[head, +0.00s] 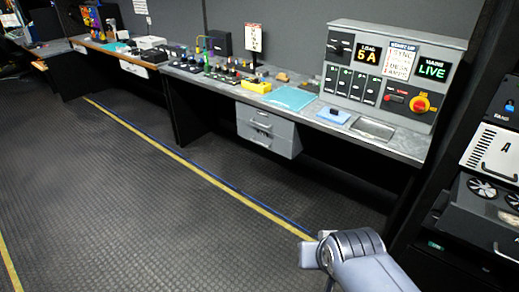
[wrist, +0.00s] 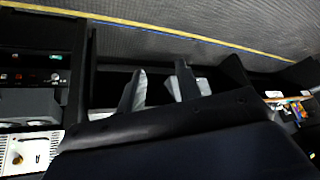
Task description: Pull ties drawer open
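A grey drawer unit (head: 285,137) hangs under the front counter in the head view. It has an upper drawer front with a handle (head: 262,125) and a lower one with a handle (head: 260,143). Both look shut. No readable label shows which drawer is for ties. My arm enters the head view at the bottom right, well in front of the unit; the fingers are not clear there. In the wrist view my gripper (wrist: 158,83) shows two dark fingers apart, with nothing visible held between them. A pale patch by the right finger is unclear.
The counter (head: 408,147) carries a control panel (head: 385,75), a blue mat (head: 292,98) and a yellow box (head: 257,86). Another drawer (head: 133,68) sits under the far desk. An equipment rack (head: 485,215) stands at right. The floor (head: 130,190) is clear.

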